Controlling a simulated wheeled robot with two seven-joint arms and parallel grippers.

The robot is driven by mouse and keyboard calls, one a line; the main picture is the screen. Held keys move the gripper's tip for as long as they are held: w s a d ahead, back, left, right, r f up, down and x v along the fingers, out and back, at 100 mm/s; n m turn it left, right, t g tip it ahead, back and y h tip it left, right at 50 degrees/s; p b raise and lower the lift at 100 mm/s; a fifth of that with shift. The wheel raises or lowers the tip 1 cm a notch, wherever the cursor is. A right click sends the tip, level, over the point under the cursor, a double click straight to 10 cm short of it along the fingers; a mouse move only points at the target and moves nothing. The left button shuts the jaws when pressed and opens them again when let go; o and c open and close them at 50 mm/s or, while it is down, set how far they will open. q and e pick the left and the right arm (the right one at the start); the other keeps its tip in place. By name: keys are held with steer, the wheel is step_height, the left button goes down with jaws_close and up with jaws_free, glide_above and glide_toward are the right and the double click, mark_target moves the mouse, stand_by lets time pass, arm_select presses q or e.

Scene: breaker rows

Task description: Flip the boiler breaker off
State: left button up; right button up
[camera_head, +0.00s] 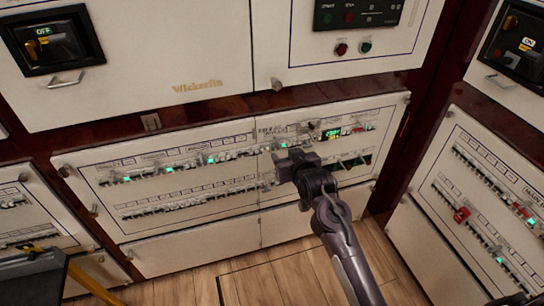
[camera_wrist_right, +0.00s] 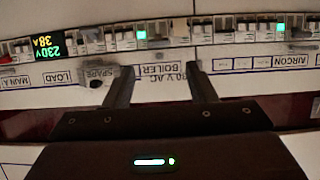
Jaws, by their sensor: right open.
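In the right wrist view, which is upside down, the BOILER label (camera_wrist_right: 160,70) is on the white panel between my right gripper's fingers (camera_wrist_right: 160,78). The breaker row lies just above it in that picture, and the breaker nearest the label (camera_wrist_right: 156,32) is white, beside a lit green indicator (camera_wrist_right: 140,34). The fingers are apart with nothing between them, and their tips stop short of the row. In the head view my right gripper (camera_head: 295,161) is in front of the middle panel, just below the upper breaker row (camera_head: 225,155), hiding part of the panel. The lever position is too small to tell.
A green display reading 230V 38A (camera_wrist_right: 48,46) sits in the row at the wrist view's left. In the head view, a right panel (camera_head: 480,200) has red switches, and wooden floor (camera_head: 270,280) lies below.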

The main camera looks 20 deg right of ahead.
mark_target(280, 145)
steer(key=x, duration=0.7)
steer(key=shift+w+d+f+b, duration=0.15)
steer(key=shift+w+f+b, duration=0.1)
steer(key=shift+w+b, duration=0.1)
arm_select(q)
steer(key=shift+w+d+r, duration=0.15)
steer(key=shift+w+r, duration=0.05)
steer(key=shift+w, duration=0.2)
steer(key=shift+w+d+r, duration=0.1)
steer(key=shift+w+r, duration=0.05)
steer(key=shift+w, duration=0.25)
arm_select(e)
steer(key=c, duration=1)
arm_select(q)
steer(key=shift+f, duration=0.1)
arm_select(e)
steer(key=shift+s, duration=0.1)
